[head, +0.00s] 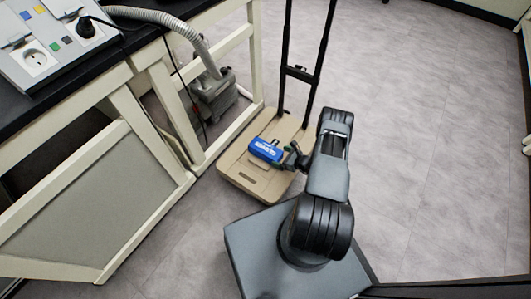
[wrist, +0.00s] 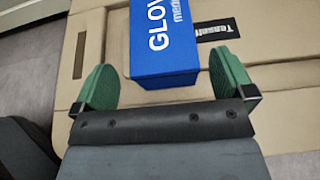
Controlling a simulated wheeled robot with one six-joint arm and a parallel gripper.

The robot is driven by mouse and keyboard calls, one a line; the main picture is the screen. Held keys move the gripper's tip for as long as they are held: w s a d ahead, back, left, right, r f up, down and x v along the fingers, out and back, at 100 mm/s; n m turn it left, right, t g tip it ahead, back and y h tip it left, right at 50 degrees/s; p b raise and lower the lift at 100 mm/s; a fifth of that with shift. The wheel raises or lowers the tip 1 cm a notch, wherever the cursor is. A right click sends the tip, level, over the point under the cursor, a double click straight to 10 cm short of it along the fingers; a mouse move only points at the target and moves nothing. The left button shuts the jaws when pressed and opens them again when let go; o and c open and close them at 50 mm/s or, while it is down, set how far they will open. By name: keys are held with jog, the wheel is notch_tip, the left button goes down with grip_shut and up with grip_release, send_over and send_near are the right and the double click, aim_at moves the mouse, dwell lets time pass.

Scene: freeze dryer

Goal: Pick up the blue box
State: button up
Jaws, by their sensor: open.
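The blue box (head: 266,150) lies on the tan platform of a cart on the floor. White lettering, partly cut off, shows on its top in the wrist view (wrist: 162,40). My gripper (wrist: 165,78) is open, with one green finger on each side of the box's near end. Gaps show between the box and both fingers, and the gap on the left looks wider. In the head view my gripper (head: 288,156) is at the box's right end, partly hidden by my arm.
The tan cart platform (head: 240,178) has a black upright handle (head: 300,73) at its back. A bench (head: 150,55) with a control panel stands at the left. A grey pump (head: 215,92) with a hose sits under it. The floor at the right is clear.

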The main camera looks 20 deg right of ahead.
aim_at(276, 154)
jog(key=shift+b+x, duration=1.1)
jog(key=shift+x, duration=1.5)
jog(key=shift+w+r, duration=0.1)
jog(key=shift+r, duration=0.05)
jog(key=shift+c, duration=0.2)
jog(key=c, duration=0.9)
